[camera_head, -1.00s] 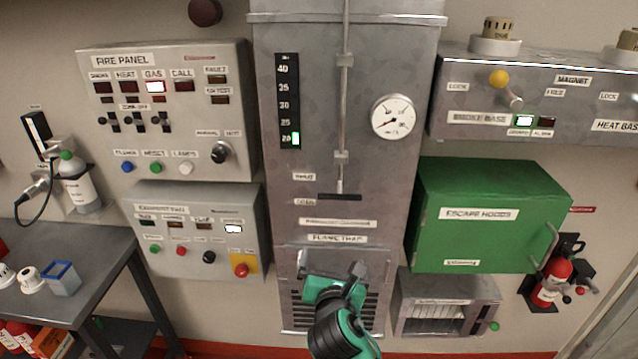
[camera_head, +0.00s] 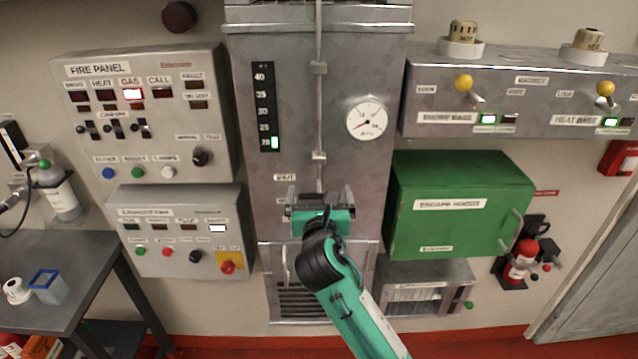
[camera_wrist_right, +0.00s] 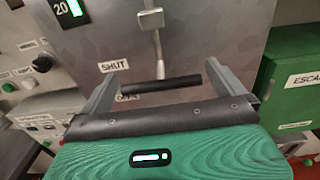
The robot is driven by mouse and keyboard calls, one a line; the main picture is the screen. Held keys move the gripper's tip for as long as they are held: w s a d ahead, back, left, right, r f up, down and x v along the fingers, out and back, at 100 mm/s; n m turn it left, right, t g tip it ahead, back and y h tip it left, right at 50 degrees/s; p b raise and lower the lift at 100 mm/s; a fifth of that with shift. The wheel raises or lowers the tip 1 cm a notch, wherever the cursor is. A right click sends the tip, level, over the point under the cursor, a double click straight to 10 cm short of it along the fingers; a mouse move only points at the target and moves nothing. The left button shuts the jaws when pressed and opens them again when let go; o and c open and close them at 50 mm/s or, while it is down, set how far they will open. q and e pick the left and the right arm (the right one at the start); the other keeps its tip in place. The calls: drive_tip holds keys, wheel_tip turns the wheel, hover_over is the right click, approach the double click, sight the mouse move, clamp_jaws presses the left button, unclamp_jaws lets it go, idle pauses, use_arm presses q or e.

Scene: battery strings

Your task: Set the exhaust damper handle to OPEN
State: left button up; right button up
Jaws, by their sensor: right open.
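The damper handle is a black horizontal bar (camera_wrist_right: 160,84) at the lower end of a grey vertical rod (camera_head: 319,100) on the metal duct. In the wrist view the SHUT label (camera_wrist_right: 113,65) is left of and above the bar. The OPEN label (camera_wrist_right: 128,97) is partly hidden near the bar's left end. My right gripper (camera_head: 320,193) is open in front of the duct and hides the bar in the head view. In the wrist view the bar shows between the open fingers of the right gripper (camera_wrist_right: 161,72); contact cannot be told. My left gripper is not in view.
A round gauge (camera_head: 367,121) is on the duct, with a louvred grille (camera_head: 303,303) below. The fire panel (camera_head: 145,120) and exhaust panel (camera_head: 180,232) are left, the green escape hoods box (camera_head: 460,232) right. A grey table (camera_head: 60,265) stands at left.

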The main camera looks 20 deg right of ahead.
drive_tip(key=shift+x, duration=1.2)
drive_tip(key=c, duration=1.3)
wheel_tip(320, 180, down, 8)
drive_tip(key=shift+r+b, duration=0.2)
drive_tip(key=shift+b, duration=0.4)
drive_tip(key=shift+a, duration=0.1)
drive_tip(key=shift+f, duration=0.1)
drive_tip(key=o, duration=1.3)
